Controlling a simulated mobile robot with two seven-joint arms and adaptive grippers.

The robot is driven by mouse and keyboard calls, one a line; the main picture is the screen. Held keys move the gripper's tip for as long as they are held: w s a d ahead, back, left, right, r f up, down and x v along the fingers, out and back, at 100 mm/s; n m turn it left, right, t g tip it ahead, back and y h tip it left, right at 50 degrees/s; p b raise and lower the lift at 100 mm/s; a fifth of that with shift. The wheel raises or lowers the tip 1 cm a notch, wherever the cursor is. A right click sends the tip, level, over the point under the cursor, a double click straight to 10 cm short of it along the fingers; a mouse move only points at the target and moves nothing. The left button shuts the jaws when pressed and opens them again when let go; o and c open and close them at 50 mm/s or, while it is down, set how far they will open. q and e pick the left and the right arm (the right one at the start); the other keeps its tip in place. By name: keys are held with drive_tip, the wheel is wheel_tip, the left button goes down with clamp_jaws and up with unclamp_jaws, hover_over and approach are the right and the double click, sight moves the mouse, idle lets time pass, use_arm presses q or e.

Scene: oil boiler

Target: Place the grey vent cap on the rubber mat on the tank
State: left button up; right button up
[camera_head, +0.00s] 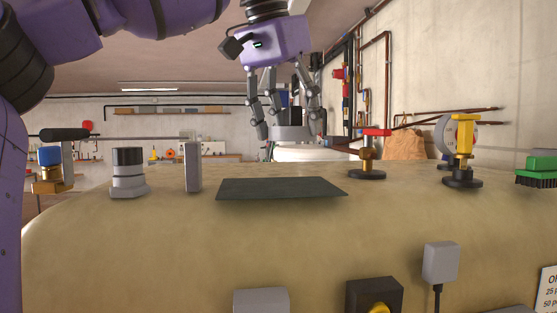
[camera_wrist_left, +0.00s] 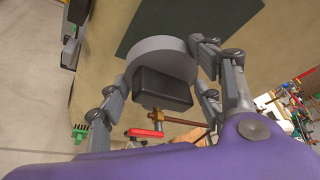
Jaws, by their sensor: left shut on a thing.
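My left gripper (camera_head: 290,122) comes in from above and is shut on the grey vent cap (camera_head: 291,133). The cap is a wide grey disc with a dark block on top, and the fingers are around its sides. In the left wrist view the cap (camera_wrist_left: 160,53) sits between the fingers, its dark block facing the camera. The rubber mat (camera_head: 280,188), a flat dark sheet, lies on top of the beige tank (camera_head: 290,230). The cap is in the air above the mat, apart from it. The mat also shows in the left wrist view (camera_wrist_left: 240,32). My right gripper is not in view.
On the tank, a grey cylinder with a black top (camera_head: 128,173) and a grey post (camera_head: 193,168) stand left of the mat. A red-handled valve (camera_head: 369,155), a yellow fitting (camera_head: 464,150) and a green brush (camera_head: 540,169) are to the right. The mat is bare.

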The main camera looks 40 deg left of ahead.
use_arm(q)
drive_tip(key=a+f, duration=0.3)
drive_tip(key=shift+w+f, duration=0.3)
drive_tip(key=f, duration=0.2)
drive_tip(key=f+p, duration=0.1)
drive_tip(key=shift+w+a+f, duration=0.1)
drive_tip(key=shift+a+f, duration=0.15)
drive_tip(key=shift+f, duration=0.75)
drive_tip(key=o, duration=1.3)
drive_tip(key=shift+c, duration=0.2)
drive_tip(key=shift+r, duration=0.1)
drive_tip(key=shift+r, duration=0.25)
drive_tip(key=v, duration=1.2)
drive_tip(key=shift+r, duration=0.3)
